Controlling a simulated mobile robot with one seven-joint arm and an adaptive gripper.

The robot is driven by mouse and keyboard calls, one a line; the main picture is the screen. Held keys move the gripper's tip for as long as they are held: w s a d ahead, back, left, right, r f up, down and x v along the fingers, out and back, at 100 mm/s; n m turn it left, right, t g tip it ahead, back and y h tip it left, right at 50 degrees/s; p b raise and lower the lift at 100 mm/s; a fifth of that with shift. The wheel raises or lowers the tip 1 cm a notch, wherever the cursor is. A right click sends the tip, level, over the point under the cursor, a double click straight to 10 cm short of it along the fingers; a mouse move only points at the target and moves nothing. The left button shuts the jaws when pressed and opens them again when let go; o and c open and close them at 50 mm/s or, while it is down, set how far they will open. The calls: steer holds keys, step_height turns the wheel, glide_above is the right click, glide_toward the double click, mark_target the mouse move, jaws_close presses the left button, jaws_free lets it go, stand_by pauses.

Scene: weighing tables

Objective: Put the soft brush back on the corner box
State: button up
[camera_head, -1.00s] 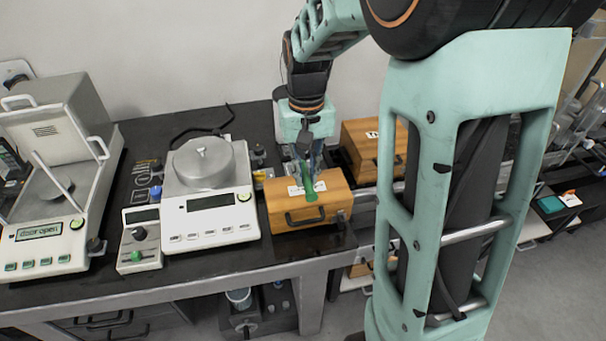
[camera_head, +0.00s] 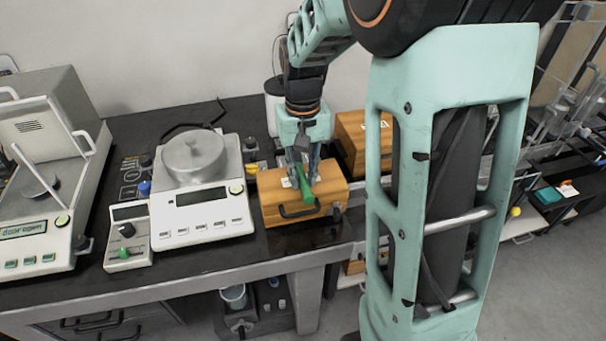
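The corner box is a wooden box with a dark front handle (camera_head: 332,197), standing near the table's right front corner. The soft brush, a green-handled thing (camera_head: 314,191), is at the box's top. My gripper (camera_head: 303,172) points down over the box with its fingers around the upper part of the brush. The brush's handle slants toward the lower right. Its far end is hidden between the fingers. I cannot tell whether the brush rests on the lid or is held just above it.
A white balance (camera_head: 214,220) with a round pan stands left of the box, with a small control unit (camera_head: 126,255) beside it. Another balance (camera_head: 38,240) is at far left. A second wooden box (camera_head: 349,128) stands behind on the right. The dark table (camera_head: 180,262) has a narrow clear front strip.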

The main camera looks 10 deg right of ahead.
mark_target(303, 178)
steer(key=shift+o, duration=1.1)
step_height(303, 178, up, 12)
steer(key=p, duration=0.1)
steer(key=shift+r, duration=0.2)
steer(key=shift+w, duration=0.1)
